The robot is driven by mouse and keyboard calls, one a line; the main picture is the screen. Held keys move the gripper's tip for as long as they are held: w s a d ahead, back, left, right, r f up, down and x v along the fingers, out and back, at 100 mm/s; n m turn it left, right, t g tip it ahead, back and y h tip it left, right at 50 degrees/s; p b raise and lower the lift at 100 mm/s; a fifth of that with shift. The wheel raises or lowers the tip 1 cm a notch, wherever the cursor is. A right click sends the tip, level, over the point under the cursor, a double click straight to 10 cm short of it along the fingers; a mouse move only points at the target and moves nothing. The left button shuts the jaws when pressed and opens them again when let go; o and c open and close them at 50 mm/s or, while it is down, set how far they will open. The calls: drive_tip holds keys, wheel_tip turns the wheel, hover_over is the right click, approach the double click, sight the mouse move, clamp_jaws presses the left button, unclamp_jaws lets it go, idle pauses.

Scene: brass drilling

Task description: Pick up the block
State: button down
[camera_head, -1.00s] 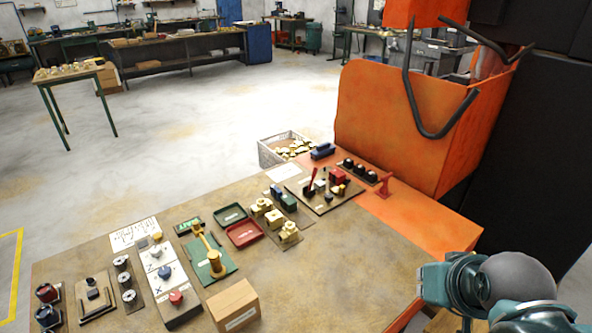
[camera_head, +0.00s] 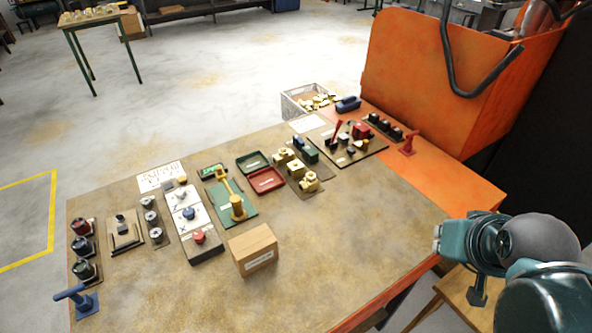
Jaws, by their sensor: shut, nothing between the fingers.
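A light brown box-shaped block (camera_head: 253,251) with a white label on its front stands on the worn tan tabletop (camera_head: 330,245), near the front middle. It stands clear of the things around it. Brass-coloured block-like parts (camera_head: 296,169) sit on a brown board farther back. I cannot tell from the picture which of these the task's block is. My teal arm shows at the right edge, beyond the table's front right edge and well apart from the block. I cannot make out my gripper's fingers in this view.
Left of the brown block are a board with a red knob (camera_head: 199,237) and a green fixture with a brass lever (camera_head: 237,207). Red (camera_head: 266,180) and green trays lie behind. An orange machine (camera_head: 440,80) stands at the back right. The tabletop right of the block is clear.

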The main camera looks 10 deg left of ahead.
drive_tip(key=c, duration=1.8)
unclamp_jaws()
drive_tip(key=shift+c, duration=0.2)
drive_tip(key=shift+r, duration=0.1)
drive_tip(key=w+a+r+m+g+p, duration=0.2)
drive_tip(key=w+a+r+p, duration=0.4)
drive_tip(key=w, duration=0.5)
drive_tip(key=m+g+h+p, duration=0.2)
drive_tip(key=m+h+p, duration=0.1)
drive_tip(key=m+p, duration=0.5)
hover_over(291, 168)
drive_tip(key=shift+n, duration=0.6)
wheel_tip(291, 168, down, 12)
drive_tip(key=shift+r+p, duration=0.1)
drive_tip(key=shift+p, duration=0.35)
drive_tip(key=shift+a+f, duration=0.4)
drive_tip(key=shift+a, duration=0.05)
